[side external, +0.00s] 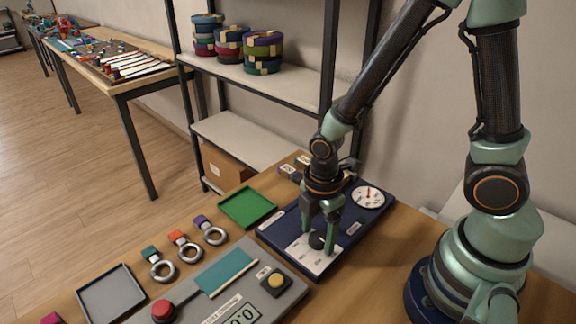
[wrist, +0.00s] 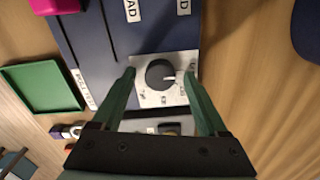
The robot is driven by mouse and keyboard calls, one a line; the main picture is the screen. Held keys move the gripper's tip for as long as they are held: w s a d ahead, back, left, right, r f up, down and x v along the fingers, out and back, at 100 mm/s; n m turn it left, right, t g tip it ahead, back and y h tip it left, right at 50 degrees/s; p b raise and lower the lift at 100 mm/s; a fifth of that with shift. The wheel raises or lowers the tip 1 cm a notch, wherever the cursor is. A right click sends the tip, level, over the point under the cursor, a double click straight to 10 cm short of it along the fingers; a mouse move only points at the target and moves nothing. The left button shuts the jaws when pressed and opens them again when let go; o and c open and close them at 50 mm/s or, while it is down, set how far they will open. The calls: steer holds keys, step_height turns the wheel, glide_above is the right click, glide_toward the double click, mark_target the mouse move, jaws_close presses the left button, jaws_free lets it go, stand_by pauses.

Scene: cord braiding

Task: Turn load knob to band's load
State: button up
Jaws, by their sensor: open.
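The load knob (side external: 317,240) is a round black knob on a white marked plate (side external: 300,252) at the front of a dark blue panel (side external: 285,226). In the wrist view the knob (wrist: 160,74) has a white pointer aimed to the right. The plate's small marks are too blurred to read. My gripper (side external: 318,246) points down over the plate, with its two green fingers apart on either side of the knob. In the wrist view the fingertips of my gripper (wrist: 159,76) show small gaps to the knob. I cannot tell which item is the band.
A round white gauge (side external: 368,196) with a red needle sits on the blue panel. A green tray (side external: 248,207), several tagged rings (side external: 187,250), a grey tray (side external: 112,296) and a grey unit with a red button (side external: 163,310) and yellow button (side external: 277,281) lie left.

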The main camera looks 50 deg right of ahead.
jaws_close()
